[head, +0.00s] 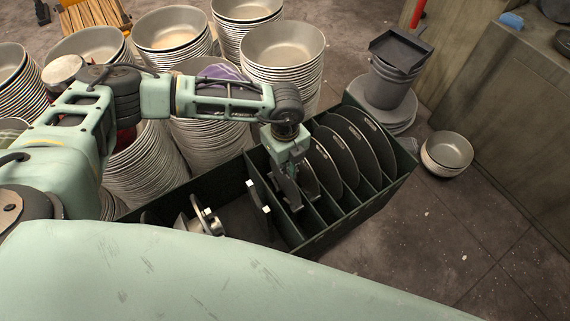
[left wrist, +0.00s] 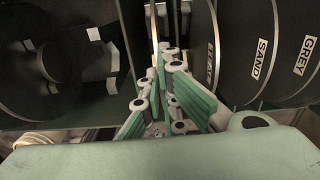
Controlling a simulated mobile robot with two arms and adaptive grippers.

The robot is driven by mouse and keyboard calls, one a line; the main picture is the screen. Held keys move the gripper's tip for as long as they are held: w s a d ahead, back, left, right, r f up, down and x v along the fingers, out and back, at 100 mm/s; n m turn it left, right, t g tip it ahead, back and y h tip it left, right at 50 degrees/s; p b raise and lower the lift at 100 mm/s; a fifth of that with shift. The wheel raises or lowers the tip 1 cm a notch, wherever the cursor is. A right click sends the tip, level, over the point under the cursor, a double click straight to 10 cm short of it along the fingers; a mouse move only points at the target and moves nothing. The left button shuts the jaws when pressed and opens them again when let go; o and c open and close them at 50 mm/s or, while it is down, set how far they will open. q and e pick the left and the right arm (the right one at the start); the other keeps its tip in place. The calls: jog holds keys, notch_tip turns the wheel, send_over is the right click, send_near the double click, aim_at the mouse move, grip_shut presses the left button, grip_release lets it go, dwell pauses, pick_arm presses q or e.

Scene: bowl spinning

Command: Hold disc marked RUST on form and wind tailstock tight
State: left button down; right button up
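Several dark discs stand on edge in the slots of a dark green rack (head: 398,178). In the left wrist view the disc marked SAND (left wrist: 240,35) and the disc marked GREY (left wrist: 300,70) stand at the right. My left gripper (head: 288,190) points down into the rack at the left end of the discs. Its fingers (left wrist: 165,60) are close together, and whether anything is between them is unclear. My right gripper is out of view. I cannot identify the form or tailstock surely.
A silver round fitting (head: 200,222) sits in the rack's left section, partly hidden by my body. Tall stacks of metal bowls (head: 283,50) crowd behind the rack. A small bowl stack (head: 447,152) stands right of it. Floor at the lower right is clear.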

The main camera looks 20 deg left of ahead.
pick_arm(q)
jog(key=shift+r+p, duration=0.65)
jog(key=shift+r, duration=0.4)
jog(key=shift+r, duration=0.1)
jog(key=shift+r+p, duration=1.75)
jog(key=shift+r, duration=0.7)
